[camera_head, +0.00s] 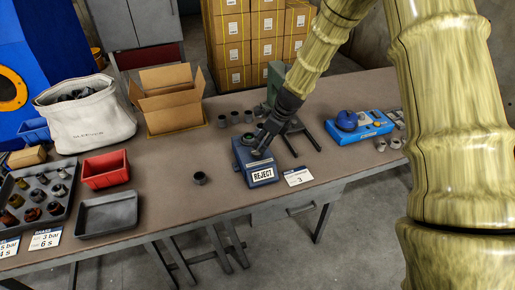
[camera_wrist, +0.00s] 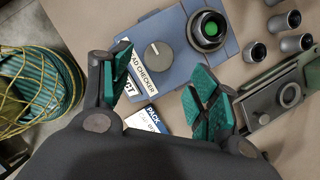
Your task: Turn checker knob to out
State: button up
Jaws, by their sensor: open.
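The thread checker is a blue-grey box (camera_head: 262,175) with a REJECT label on its front, standing near the middle of the workbench. Its round grey knob (camera_wrist: 158,55) shows in the wrist view, beside a label whose visible part reads "AD CHECKER". A short pale mark is on the knob; its setting is unclear. My gripper (camera_wrist: 160,77) is open, its green-padded fingers apart on either side of the knob's near side, with nothing between them. In the head view my gripper (camera_head: 259,148) is over the box and hides the knob.
A black ring socket with a green centre (camera_wrist: 210,29) is on the box beside the knob. Several grey cylinders (camera_wrist: 289,20) and a green-grey device (camera_wrist: 283,97) stand to the right.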

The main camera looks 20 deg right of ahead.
aim_at(257, 151)
jog(key=shift+p+x, duration=0.6)
jog(key=shift+x, duration=2.65)
jog(key=c, duration=1)
